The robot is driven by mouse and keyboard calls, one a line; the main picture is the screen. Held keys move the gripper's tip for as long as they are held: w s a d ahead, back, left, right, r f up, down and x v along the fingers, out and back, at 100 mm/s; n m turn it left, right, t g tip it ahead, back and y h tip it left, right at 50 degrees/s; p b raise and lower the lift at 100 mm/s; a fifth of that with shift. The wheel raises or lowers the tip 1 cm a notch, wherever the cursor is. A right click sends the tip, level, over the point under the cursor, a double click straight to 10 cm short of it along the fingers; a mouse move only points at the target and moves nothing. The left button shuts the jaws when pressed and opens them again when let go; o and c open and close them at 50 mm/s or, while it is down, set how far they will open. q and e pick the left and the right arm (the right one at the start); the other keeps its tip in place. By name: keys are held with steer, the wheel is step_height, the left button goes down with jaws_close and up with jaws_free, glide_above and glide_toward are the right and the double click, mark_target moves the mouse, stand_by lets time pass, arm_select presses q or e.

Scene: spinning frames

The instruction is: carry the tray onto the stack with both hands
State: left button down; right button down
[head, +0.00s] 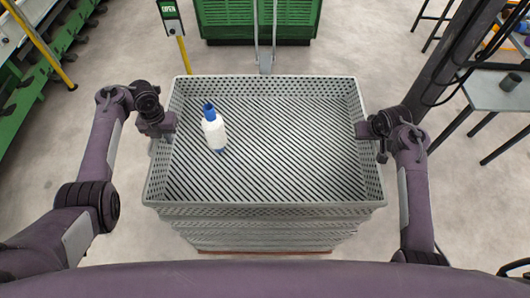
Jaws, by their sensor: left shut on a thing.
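A grey perforated tray (270,83) with a slatted floor fills the middle of the head view. A white bottle with a blue cap (215,134) stands in its left part. My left gripper (163,127) is shut on the tray's left wall. My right gripper (368,130) is at the tray's right wall; its fingers are partly hidden, and I cannot tell whether they are closed on the wall. A stack of similar grey trays (265,232) shows below the tray's near edge. I cannot tell whether the tray touches the stack.
A green crate (222,20) stands beyond the tray. Green machinery (50,75) lines the left. A grey table (495,92) stands at the right. Concrete floor is clear on both sides.

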arm_select(q)
steer(key=shift+w+f+b, duration=0.1)
steer(key=shift+f+b, duration=0.35)
steer(key=shift+f, duration=0.1)
arm_select(e)
steer(key=shift+w+f, duration=0.1)
steer(key=shift+f, duration=0.4)
arm_select(q)
steer(key=c, duration=1.6)
jaws_free()
steer(key=shift+s+r, duration=0.15)
steer(key=shift+s, duration=0.05)
arm_select(e)
steer(key=c, duration=1.6)
jaws_free()
steer(key=shift+s+r, duration=0.1)
steer(key=shift+s, duration=0.1)
